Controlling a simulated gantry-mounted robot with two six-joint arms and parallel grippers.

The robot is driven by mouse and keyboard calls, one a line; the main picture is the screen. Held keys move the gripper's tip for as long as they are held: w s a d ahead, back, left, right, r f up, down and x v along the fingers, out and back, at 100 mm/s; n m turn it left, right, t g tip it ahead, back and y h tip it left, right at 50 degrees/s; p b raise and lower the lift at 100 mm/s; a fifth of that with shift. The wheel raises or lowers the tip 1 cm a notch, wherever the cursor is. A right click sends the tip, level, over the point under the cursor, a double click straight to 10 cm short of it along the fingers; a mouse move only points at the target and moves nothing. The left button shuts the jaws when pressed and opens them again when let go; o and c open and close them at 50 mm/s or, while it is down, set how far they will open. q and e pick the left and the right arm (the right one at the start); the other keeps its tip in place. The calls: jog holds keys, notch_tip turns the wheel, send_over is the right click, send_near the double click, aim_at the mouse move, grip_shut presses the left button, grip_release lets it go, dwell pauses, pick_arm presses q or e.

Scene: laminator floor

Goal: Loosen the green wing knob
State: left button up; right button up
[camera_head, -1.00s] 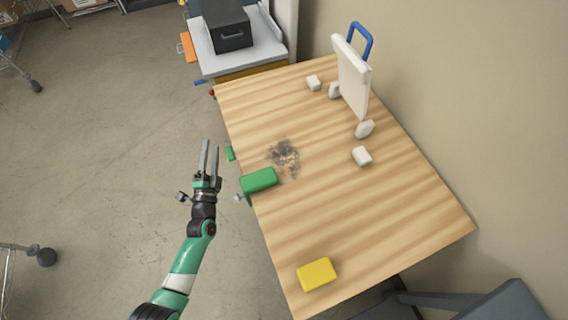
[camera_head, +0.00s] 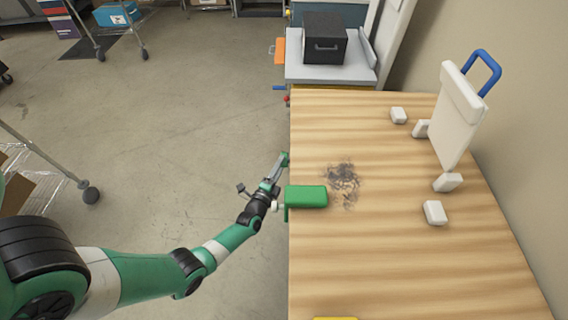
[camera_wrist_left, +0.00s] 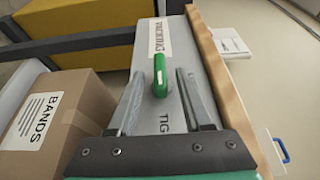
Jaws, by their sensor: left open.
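The green wing knob (camera_wrist_left: 160,76) is a long rounded green bar on a grey panel (camera_wrist_left: 142,65) in the left wrist view. In the head view it is a small green piece (camera_head: 286,158) at the left edge of the wooden table. My left gripper (camera_head: 277,168) is open at that edge, its tips close to the knob. In the left wrist view its fingers (camera_wrist_left: 160,88) stand on both sides of the knob, with gaps visible. I cannot tell how deep they reach around it. My right gripper is not in view.
A green block-shaped piece (camera_head: 306,196) sits on the wooden table (camera_head: 400,270) edge beside my left gripper. A white upright plate with a blue handle (camera_head: 459,115) stands at right. A black box (camera_head: 325,40) is at the back. A cardboard box (camera_wrist_left: 55,118) is beside the panel.

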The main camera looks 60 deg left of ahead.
pick_arm(q)
jog(key=shift+b+x, duration=0.5)
jog(key=shift+x, duration=1.05)
jog(key=shift+c, duration=0.2)
grip_shut()
